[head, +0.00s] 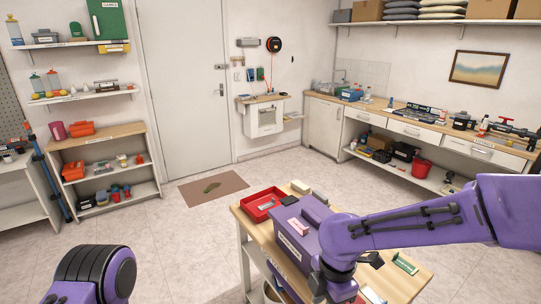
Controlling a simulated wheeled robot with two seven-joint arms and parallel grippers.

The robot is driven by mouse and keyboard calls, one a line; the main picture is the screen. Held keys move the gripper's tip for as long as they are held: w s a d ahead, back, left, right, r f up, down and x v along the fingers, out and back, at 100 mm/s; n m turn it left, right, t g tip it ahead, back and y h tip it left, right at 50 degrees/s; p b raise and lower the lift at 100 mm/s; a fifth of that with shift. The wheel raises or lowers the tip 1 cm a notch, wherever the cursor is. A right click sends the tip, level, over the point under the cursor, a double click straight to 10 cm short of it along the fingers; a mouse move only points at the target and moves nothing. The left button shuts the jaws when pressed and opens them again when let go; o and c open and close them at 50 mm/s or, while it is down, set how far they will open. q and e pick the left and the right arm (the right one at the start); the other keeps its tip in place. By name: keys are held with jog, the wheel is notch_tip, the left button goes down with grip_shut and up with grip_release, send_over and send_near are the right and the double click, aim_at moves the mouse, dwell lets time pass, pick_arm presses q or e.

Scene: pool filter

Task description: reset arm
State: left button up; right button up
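My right arm (420,228) is purple and reaches in from the right over the wooden table, its wrist bent down beside the purple box (297,232). Its gripper end is mostly hidden behind the wrist and the picture's lower edge, so I cannot tell whether it is open or shut. My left arm (95,272) shows only as a rounded purple and black joint at the bottom left. My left gripper is out of view.
The table (412,284) also bears a red tray (262,205) and a green-labelled item (405,264). A low shelf unit (103,144) stands left of the door, a long counter (450,130) at the back right.

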jog(key=s+d+f+m+t+y+b, duration=0.1)
jog(key=s+f+m+b, duration=0.15)
jog(key=f+m, duration=0.7)
jog(key=s+d+f+m+y+b, duration=0.15)
jog(key=s+f+m, duration=0.3)
jog(key=f, duration=1.05)
jog(key=s+d+f+m+t+h+b, duration=0.1)
jog(key=s+d+f+m+h+b, duration=0.1)
jog(key=s+d+f+m, duration=0.3)
jog(key=s+d+f+m+t+h+b, duration=0.1)
jog(key=s+d+f+m+h, duration=0.3)
jog(key=s+d+m, duration=0.5)
jog(key=shift+s+d+f+m+h+b, duration=0.35)
jog(key=shift+d+f+m+b, duration=0.2)
jog(key=shift+d+f, duration=0.45)
jog(key=shift+d+r, duration=0.1)
jog(key=shift+r, duration=0.05)
